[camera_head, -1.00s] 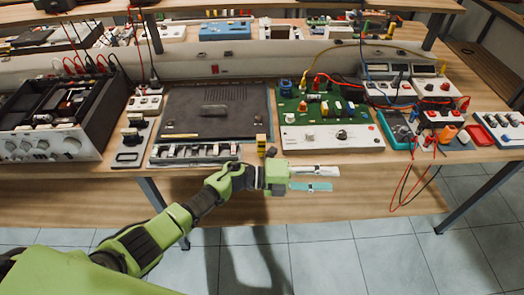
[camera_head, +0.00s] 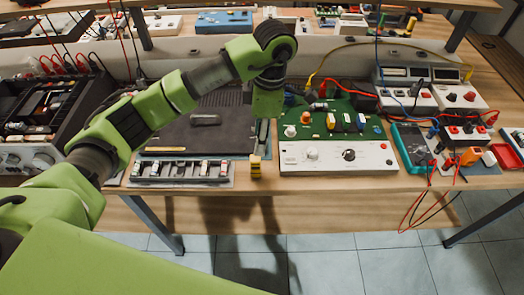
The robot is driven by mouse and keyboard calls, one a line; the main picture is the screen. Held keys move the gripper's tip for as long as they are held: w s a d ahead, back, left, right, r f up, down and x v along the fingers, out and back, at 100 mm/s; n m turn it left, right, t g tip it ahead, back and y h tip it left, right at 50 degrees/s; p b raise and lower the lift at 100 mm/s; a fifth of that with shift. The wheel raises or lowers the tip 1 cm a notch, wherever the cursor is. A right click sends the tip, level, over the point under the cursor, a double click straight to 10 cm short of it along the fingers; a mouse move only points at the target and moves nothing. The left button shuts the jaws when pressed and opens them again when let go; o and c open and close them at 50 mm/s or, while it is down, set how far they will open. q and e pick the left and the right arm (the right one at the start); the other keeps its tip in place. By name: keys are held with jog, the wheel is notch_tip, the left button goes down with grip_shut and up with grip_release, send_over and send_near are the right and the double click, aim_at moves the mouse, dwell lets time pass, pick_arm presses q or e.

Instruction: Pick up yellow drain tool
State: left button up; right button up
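A small yellow piece with dark bands (camera_head: 255,167) stands at the front edge of the bench, between the dark flat device and the white-fronted circuit board unit. I take it to be the yellow drain tool. My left gripper (camera_head: 262,148) points down from above, with its fingertips just over or around the top of this piece. I cannot tell whether the fingers touch it, and the gap between them does not show clearly. My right gripper is not in view.
The circuit board unit (camera_head: 340,157) stands close on the right. The dark flat device (camera_head: 205,135) and a row of switches (camera_head: 180,171) lie on the left. A teal multimeter (camera_head: 413,147) with hanging leads is farther right. The bench's front strip is mostly clear.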

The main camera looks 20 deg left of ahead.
aim_at(254, 168)
pick_arm(q)
jog(key=shift+w+a+f, duration=0.1)
jog(key=shift+a+f, duration=0.2)
jog(key=shift+f, duration=0.05)
jog(key=f, duration=0.2)
jog(key=f+p, duration=0.1)
jog(key=s+f, duration=0.1)
jog(key=f, duration=0.1)
jog(key=shift+a+f+p, duration=0.35)
jog(key=f, duration=0.1)
jog(key=f+p, duration=0.1)
jog(key=shift+s+f, duration=0.25)
jog(key=shift+f, duration=0.05)
notch_tip(254, 168, down, 2)
jog(key=shift+s+a+f+p, duration=0.15)
jog(key=shift+f+p, duration=0.1)
jog(key=shift+p, duration=0.5)
jog(key=shift+f, duration=0.65)
jog(key=c, duration=1)
grip_shut()
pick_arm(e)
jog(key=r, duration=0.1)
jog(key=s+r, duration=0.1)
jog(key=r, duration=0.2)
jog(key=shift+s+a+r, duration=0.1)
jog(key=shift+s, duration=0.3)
